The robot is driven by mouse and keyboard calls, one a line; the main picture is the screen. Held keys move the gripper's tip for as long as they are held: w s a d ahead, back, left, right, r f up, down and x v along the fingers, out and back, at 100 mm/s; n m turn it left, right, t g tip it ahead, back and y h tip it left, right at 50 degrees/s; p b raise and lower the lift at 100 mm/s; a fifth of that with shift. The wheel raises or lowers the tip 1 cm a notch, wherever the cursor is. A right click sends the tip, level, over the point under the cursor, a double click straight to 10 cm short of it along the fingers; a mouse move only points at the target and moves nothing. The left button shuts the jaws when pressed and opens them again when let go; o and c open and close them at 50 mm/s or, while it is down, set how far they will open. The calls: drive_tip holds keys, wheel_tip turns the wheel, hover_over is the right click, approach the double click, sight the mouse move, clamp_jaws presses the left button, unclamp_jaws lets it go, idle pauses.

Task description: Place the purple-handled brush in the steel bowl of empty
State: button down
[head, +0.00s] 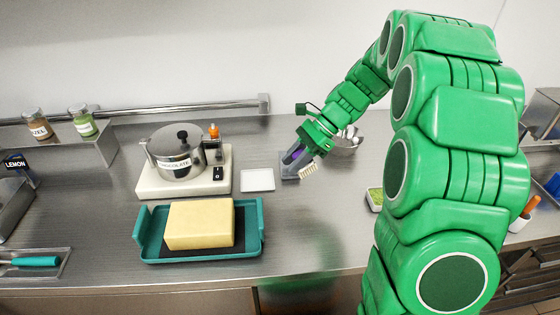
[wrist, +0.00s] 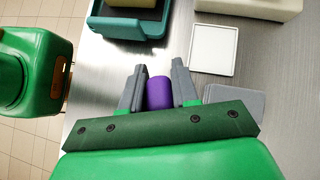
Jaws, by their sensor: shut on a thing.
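The purple-handled brush (head: 309,170) is in my gripper (head: 296,158), its pale bristles showing to the right of the fingers in the head view. In the wrist view its purple handle (wrist: 159,92) lies between the two grey fingers of my gripper (wrist: 157,80), which are shut on it. The brush is at or just above a grey pad; I cannot tell if it touches. A steel bowl (head: 346,151) stands behind and right of my gripper, partly hidden by my arm. Small pale things show at its rim, too unclear to name.
A white square tile (head: 258,180) lies left of a grey pad (wrist: 228,93). A pot labelled chocolate (head: 176,166) stands on a white hotplate (head: 150,187). A teal tray (head: 255,238) holds a yellow block (head: 200,224). A small dish with green contents (head: 375,198) is right.

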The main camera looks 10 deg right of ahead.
drive_tip(key=w+d+f+n+t+h, duration=0.1)
drive_tip(key=w+d+f+n+h, duration=0.1)
drive_tip(key=w+d+n+h, duration=0.75)
drive_tip(key=n+t+y, duration=0.1)
drive_tip(key=n+t, duration=0.4)
drive_tip(key=t, duration=0.1)
approach(345, 141)
drive_tip(key=shift+s+a+f, duration=0.4)
drive_tip(key=shift+f, duration=0.4)
drive_tip(key=shift+s+a+f, duration=0.35)
drive_tip(key=shift+f, duration=0.4)
drive_tip(key=shift+s+a+f, duration=0.4)
drive_tip(key=shift+f, duration=0.4)
drive_tip(key=c, duration=0.8)
unclamp_jaws()
drive_tip(key=shift+r, duration=0.15)
